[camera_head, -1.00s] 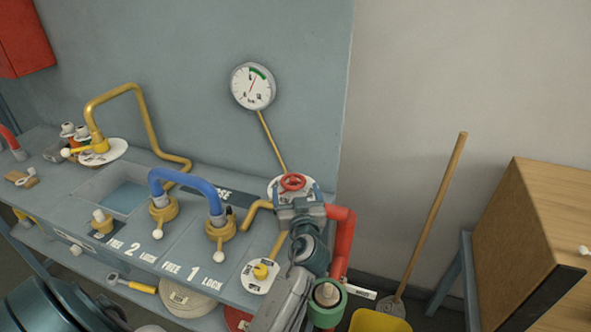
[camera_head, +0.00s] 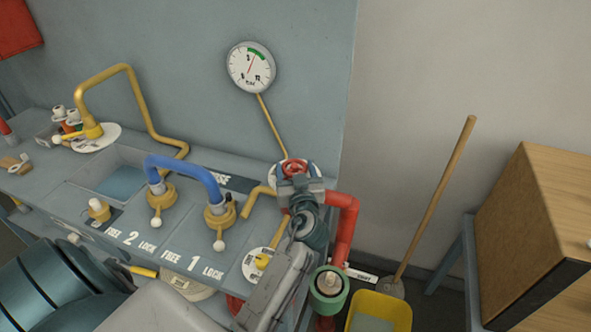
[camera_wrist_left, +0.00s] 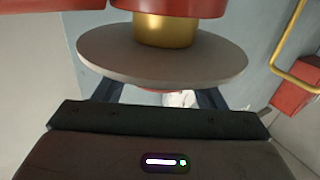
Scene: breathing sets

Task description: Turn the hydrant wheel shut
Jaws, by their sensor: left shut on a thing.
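The red hydrant wheel (camera_head: 294,166) sits on a round white plate at the right end of the bench. My left gripper (camera_head: 297,177) is at the wheel from the near side and is shut on it, hiding its near part. In the left wrist view, the grey disc (camera_wrist_left: 160,62) and brass neck (camera_wrist_left: 165,30) hide most of the wheel. Only a thin red edge (camera_wrist_left: 165,91) shows between the fingers. My right gripper is not in view.
A red pipe (camera_head: 346,225) bends down beside the wheel to a green-rimmed coupling (camera_head: 328,290). A gauge (camera_head: 251,67) hangs on the wall behind. A blue hose loop (camera_head: 185,168) stands left on the bench. A yellow bucket (camera_head: 380,310) and broom (camera_head: 440,195) stand right.

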